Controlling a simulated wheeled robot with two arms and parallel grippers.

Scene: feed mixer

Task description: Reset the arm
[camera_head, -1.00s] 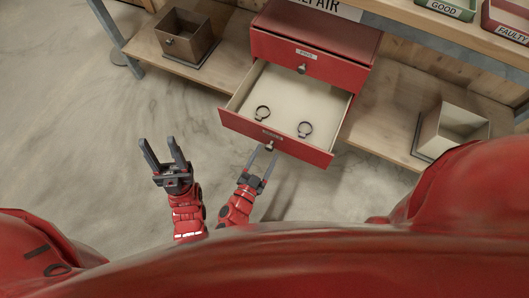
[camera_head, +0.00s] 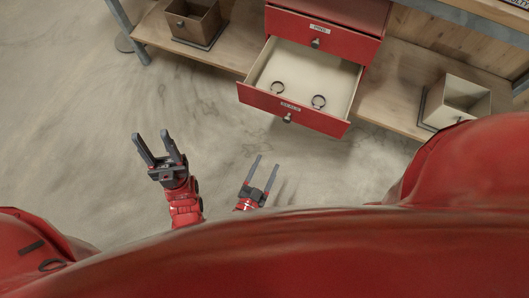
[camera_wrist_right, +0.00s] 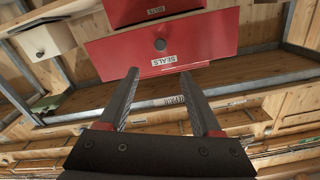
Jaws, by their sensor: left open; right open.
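My left gripper (camera_head: 160,148) is open and empty over the floor, left of the drawer. My right gripper (camera_head: 263,174) is open and empty below the red drawer's front, apart from it. In the right wrist view my right gripper (camera_wrist_right: 162,98) shows two spread dark fingers with nothing between them. The red drawer (camera_head: 318,121) is pulled open, and two dark rings (camera_head: 277,87) lie inside it. In the right wrist view the drawer front (camera_wrist_right: 215,45) bears a label reading "SEALS" and a round knob (camera_wrist_right: 160,44).
A closed red drawer (camera_head: 345,42) sits above the open one. A brown box (camera_head: 192,20) stands on the left shelf and a pale box (camera_head: 455,102) on the right shelf (camera_head: 390,105). Floor (camera_head: 90,110) around my grippers is clear.

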